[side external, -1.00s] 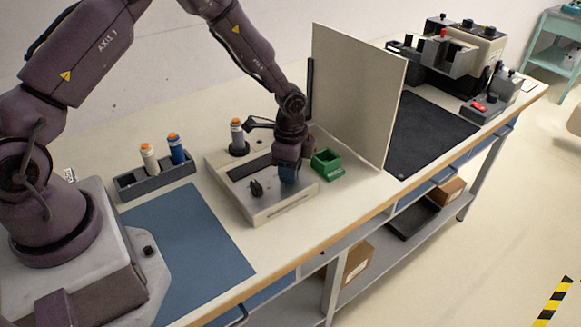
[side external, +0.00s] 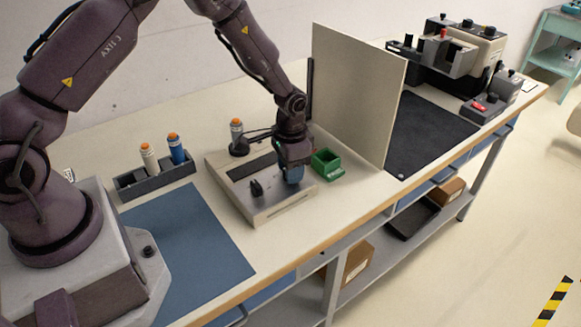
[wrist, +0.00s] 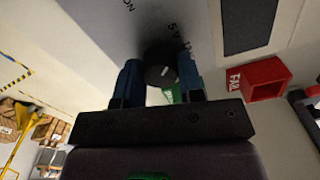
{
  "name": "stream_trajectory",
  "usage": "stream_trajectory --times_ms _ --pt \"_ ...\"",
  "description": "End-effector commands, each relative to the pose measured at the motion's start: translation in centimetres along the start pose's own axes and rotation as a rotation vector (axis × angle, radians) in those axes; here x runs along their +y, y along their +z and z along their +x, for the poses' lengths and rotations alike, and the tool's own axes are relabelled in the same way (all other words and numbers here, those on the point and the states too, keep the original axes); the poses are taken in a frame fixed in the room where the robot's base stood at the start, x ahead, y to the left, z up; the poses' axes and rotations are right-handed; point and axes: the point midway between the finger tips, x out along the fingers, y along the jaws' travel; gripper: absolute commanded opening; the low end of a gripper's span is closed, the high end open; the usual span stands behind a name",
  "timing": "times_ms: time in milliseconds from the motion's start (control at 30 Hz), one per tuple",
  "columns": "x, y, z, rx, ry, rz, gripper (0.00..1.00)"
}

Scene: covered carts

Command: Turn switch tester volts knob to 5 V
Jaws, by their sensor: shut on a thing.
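The switch tester (side external: 270,211) is a pale, low box on the bench with a dark strip and a dark lever or switch (side external: 256,188) on top. My gripper (side external: 293,174) is down at the tester's right part; it hides the knob in the side view. In the wrist view the dark round volts knob (wrist: 160,66), with a pale pointer mark, sits between the two blue fingertips of my gripper (wrist: 162,82), which are shut on it. Printed lettering, partly hidden, shows beside the knob; I cannot tell exactly which value the pointer marks.
A green bin (side external: 327,163) stands right of the tester, close to my gripper. A red FAIL bin (wrist: 257,79) shows in the wrist view. An upright panel (side external: 358,95) stands behind. A rack (side external: 155,181) with two cylinders is at left; a blue mat (side external: 195,245) lies in front.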

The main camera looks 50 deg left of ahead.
Motion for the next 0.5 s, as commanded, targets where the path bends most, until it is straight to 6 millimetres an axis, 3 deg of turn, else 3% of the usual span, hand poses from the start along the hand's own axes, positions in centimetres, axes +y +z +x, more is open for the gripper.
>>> stream_trajectory --times_ms 500 --pt "-0.02 0.03 -0.1 -0.002 0.0 -0.048 0.12"
